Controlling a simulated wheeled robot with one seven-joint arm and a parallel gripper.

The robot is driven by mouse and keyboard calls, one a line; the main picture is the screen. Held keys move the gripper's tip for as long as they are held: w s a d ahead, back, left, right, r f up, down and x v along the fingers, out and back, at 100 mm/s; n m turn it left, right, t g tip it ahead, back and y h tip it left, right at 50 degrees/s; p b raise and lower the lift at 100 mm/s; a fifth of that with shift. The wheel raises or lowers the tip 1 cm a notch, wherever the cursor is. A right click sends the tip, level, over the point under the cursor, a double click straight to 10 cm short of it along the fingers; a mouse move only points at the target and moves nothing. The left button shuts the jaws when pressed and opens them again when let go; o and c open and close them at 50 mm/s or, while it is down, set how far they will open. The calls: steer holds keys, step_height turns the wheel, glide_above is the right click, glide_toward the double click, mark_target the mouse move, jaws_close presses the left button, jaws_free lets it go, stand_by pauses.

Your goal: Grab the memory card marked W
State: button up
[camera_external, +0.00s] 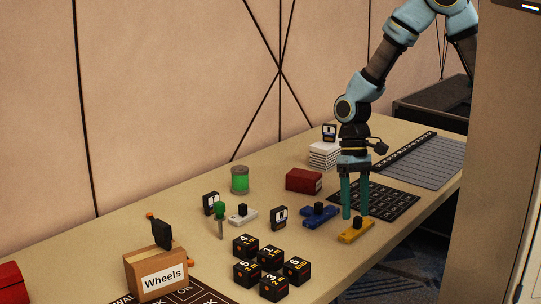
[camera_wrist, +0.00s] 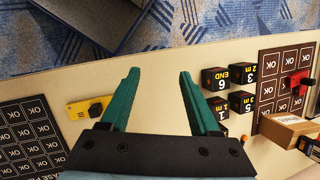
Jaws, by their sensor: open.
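My gripper (camera_external: 355,215) points down over the table, its two teal fingers apart and nothing between them; it also shows in the wrist view (camera_wrist: 159,72). No such card is clearly visible in the wrist view.
A yellow piece (camera_external: 354,232) lies close in front of my gripper, a blue piece (camera_external: 318,215) just left. Several black numbered cubes (camera_external: 270,270), a Wheels box (camera_external: 160,278), a red box (camera_external: 304,180) and a green spool (camera_external: 240,180) stand around. A dark OK sheet (camera_external: 393,202) lies right.

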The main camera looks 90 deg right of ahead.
steer(key=w+d+f+m+t+y, duration=0.4)
steer(key=w+d+m, duration=0.2)
steer(key=d+m, duration=0.3)
steer(key=m+t, duration=0.7)
steer(key=m, duration=0.1)
glide_toward(285, 208)
steer(key=shift+w+f, duration=0.65)
steer(key=shift+f, duration=0.05)
steer(key=p+x, duration=0.3)
steer(key=x, duration=0.7)
steer(key=shift+w+a+p, duration=0.2)
steer(key=shift+p, duration=0.1)
steer(key=shift+f, duration=0.1)
steer(key=shift+c, duration=0.2)
jaws_close()
